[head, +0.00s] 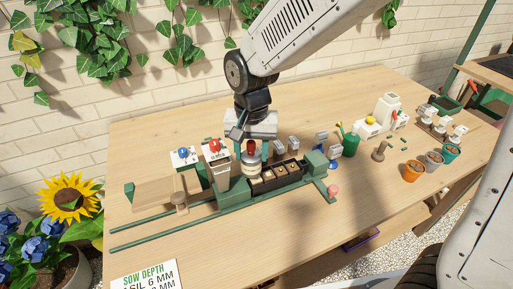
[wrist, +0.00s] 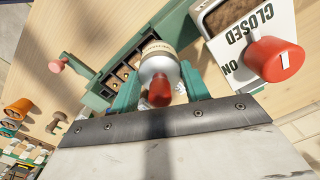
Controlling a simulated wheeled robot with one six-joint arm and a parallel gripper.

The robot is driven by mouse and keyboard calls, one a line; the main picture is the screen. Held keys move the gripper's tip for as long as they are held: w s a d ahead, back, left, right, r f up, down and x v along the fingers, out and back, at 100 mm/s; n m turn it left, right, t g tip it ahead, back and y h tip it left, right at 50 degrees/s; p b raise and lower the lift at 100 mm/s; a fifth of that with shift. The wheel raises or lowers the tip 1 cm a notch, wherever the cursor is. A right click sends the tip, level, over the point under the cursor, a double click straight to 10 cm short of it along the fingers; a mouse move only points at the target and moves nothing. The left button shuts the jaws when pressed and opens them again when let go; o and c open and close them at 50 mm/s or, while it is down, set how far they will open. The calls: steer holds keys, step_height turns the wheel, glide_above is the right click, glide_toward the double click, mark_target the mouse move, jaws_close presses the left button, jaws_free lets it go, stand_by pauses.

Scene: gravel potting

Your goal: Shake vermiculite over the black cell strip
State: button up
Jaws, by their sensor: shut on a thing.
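My gripper (head: 252,150) points down and is shut on a shaker bottle (head: 251,164) with a red top and a pale, labelled body. In the wrist view the bottle (wrist: 157,70) sits between the two teal fingers, its red top towards the camera. The bottle looks roughly upright at the left end of the black cell strip (head: 291,183). I cannot tell whether its base is clear of the strip. The strip also shows in the wrist view (wrist: 105,88), with brown filling in its cells. The bottle hides its near end.
The strip sits in a green rail fixture (head: 235,196). A white hopper with a red knob (head: 216,160) stands close left, reading CLOSED in the wrist view. The front table is mostly clear.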

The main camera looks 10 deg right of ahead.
steer(key=shift+w+d, duration=0.25)
steer(key=shift+d, duration=0.9)
steer(key=shift+r, duration=0.1)
steer(key=shift+w+d, duration=0.25)
steer(key=shift+d, duration=0.95)
